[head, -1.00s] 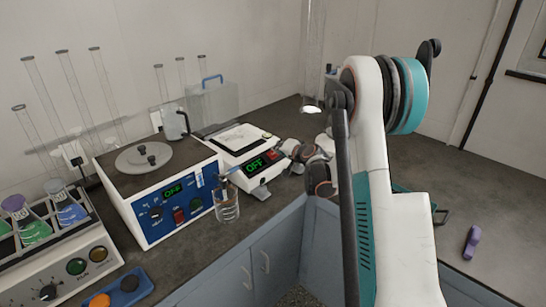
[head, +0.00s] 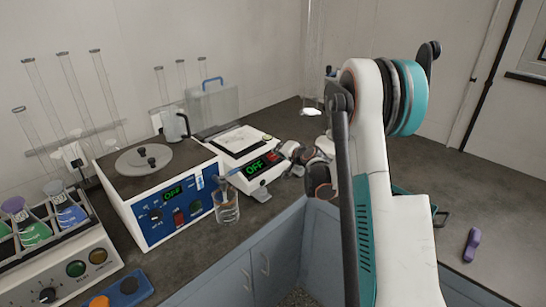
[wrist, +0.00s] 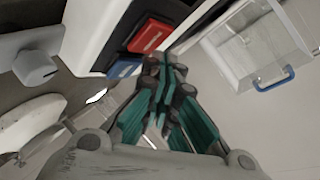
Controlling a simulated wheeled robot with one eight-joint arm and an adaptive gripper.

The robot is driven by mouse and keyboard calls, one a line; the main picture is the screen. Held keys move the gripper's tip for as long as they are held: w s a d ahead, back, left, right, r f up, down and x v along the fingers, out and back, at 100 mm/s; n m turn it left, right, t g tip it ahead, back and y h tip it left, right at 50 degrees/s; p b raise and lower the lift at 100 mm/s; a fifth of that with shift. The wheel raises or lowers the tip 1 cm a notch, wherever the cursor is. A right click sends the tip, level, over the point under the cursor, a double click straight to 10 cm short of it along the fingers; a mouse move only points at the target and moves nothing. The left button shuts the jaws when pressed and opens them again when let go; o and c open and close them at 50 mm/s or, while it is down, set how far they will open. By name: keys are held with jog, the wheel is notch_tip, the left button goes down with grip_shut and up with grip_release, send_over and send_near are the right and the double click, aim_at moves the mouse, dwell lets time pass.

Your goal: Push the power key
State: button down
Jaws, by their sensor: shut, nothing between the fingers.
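A white bench device (head: 238,146) stands near the middle of the counter, its green display (head: 255,168) reading OFF. A red key (head: 271,156) sits right of the display; in the wrist view the red key (wrist: 150,35) has a small white mark, with a blue key (wrist: 124,68) beside it. My gripper (head: 284,150) is shut and empty at the right end of the device's front. In the wrist view my gripper's tips (wrist: 165,66) are just beside the red key, nearer it than the blue one. I cannot tell whether they touch.
A blue-fronted device (head: 172,205) with its own OFF display and a glass beaker (head: 227,208) stand to the left. A clear box with a blue handle (head: 212,99) is behind. A purple object (head: 472,244) lies on the right counter, which is mostly clear.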

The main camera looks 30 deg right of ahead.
dwell(0.3)
jog(key=shift+w+a+f+b, duration=0.1)
jog(key=shift+w+f+b, duration=0.05)
jog(key=shift+f+b, duration=0.25)
jog(key=shift+w+f, duration=0.1)
jog(key=shift+f, duration=0.15)
dwell(0.6)
jog(key=shift+r, duration=0.15)
jog(key=shift+s+r, duration=0.3)
jog(key=shift+r, duration=0.25)
jog(key=shift+r, duration=0.1)
jog(key=r+p, duration=0.1)
jog(key=s+r+p, duration=0.1)
jog(key=r, duration=0.1)
jog(key=s+d+r+p, duration=0.1)
jog(key=r, duration=0.1)
jog(key=shift+s+r, duration=0.1)
jog(key=shift+s, duration=0.1)
dwell(2.4)
